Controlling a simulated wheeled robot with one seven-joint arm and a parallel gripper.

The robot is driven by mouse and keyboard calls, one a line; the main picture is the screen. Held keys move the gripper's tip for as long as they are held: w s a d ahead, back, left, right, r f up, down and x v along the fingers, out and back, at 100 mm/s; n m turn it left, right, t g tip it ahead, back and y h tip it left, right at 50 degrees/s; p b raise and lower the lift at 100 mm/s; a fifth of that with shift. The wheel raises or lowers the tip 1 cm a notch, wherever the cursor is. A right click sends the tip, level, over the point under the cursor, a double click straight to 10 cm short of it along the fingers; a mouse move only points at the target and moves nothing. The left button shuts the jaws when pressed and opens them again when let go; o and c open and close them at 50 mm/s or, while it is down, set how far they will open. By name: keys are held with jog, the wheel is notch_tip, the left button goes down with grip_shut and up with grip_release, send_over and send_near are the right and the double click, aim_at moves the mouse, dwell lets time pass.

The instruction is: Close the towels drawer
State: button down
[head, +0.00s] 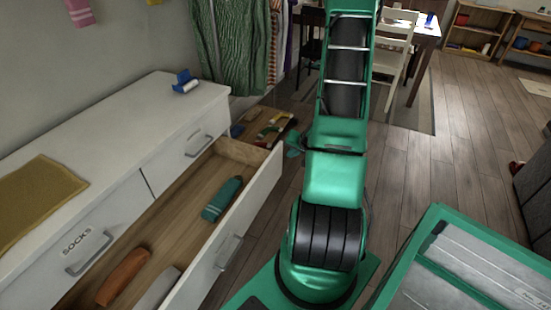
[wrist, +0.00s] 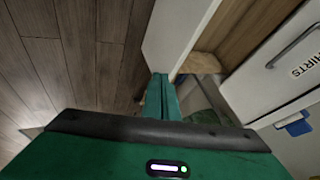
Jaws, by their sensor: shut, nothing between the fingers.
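A long drawer (head: 262,192) stands open below the top row of the white dresser (head: 120,175). Its label is not visible, so I cannot read whether it is the towels drawer. It holds a teal roll (head: 222,198), an orange-brown roll (head: 122,277) and a grey roll (head: 158,290). My gripper (head: 291,147) is by the far end of the drawer's front panel, partly hidden by my arm. In the wrist view, its green fingers (wrist: 160,98) are together and empty, close to the white front panel (wrist: 178,38). I cannot tell whether they touch it.
The closed socks drawer (head: 80,245) and shirts drawer (wrist: 285,62) are above the open one. A blue and white object (head: 185,82) and a mustard cloth (head: 38,195) lie on top. A low open box of small things (head: 265,127) stands beyond.

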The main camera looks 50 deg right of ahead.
send_near(274, 159)
notch_tip(274, 159, down, 3)
jog(key=s+d, duration=0.1)
jog(key=s, duration=0.1)
jog(key=shift+w+a, duration=0.2)
jog(key=shift+w, duration=0.85)
jog(key=shift+w+a, duration=0.15)
jog(key=shift+w, duration=0.9)
